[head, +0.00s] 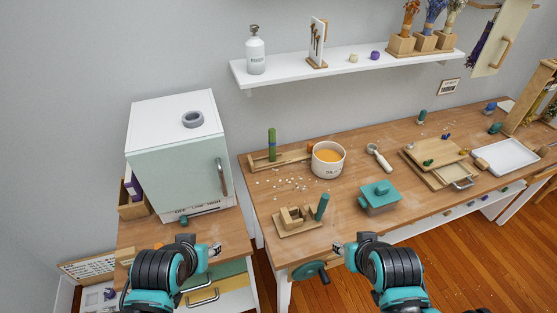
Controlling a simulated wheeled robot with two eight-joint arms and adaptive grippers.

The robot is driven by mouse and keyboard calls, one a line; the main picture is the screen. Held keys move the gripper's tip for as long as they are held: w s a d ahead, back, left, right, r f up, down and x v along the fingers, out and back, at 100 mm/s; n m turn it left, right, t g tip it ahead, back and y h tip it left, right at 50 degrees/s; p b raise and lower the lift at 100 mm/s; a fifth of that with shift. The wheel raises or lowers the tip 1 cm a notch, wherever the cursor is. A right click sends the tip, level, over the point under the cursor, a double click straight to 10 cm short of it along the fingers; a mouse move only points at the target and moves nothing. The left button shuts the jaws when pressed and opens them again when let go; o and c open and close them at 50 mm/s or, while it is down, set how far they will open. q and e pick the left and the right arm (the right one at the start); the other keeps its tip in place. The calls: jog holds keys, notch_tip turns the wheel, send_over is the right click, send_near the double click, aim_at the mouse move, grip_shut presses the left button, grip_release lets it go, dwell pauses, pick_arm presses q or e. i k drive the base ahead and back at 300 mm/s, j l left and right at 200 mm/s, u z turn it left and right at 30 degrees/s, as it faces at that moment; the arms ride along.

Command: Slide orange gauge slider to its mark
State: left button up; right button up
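A small orange piece (310,147), which looks like the gauge slider, shows at the right end of a wooden rail (290,158) at the back left of the workbench. A white pot partly hides that end, and I cannot make out a mark. A green and blue upright post (271,145) stands near the rail's left part. My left gripper (216,249) is low in front of the cabinet, far from the rail. My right gripper (338,248) is at the bench's front edge, also well away from the slider. Both appear empty; their finger openings are too small to judge.
The white pot (328,172) with orange contents stands right beside the rail's end. Pale bits lie scattered before the rail. A wooden block stand (290,228), a teal lidded box (379,193) and a white-handled tool (380,156) occupy the bench. A shelf (345,67) hangs above.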

aim_at(311, 145)
jog(key=i+l+u, duration=0.2)
jog(key=l+u, duration=0.15)
jog(key=i+l+u, duration=0.2)
jog(key=l+u, duration=0.15)
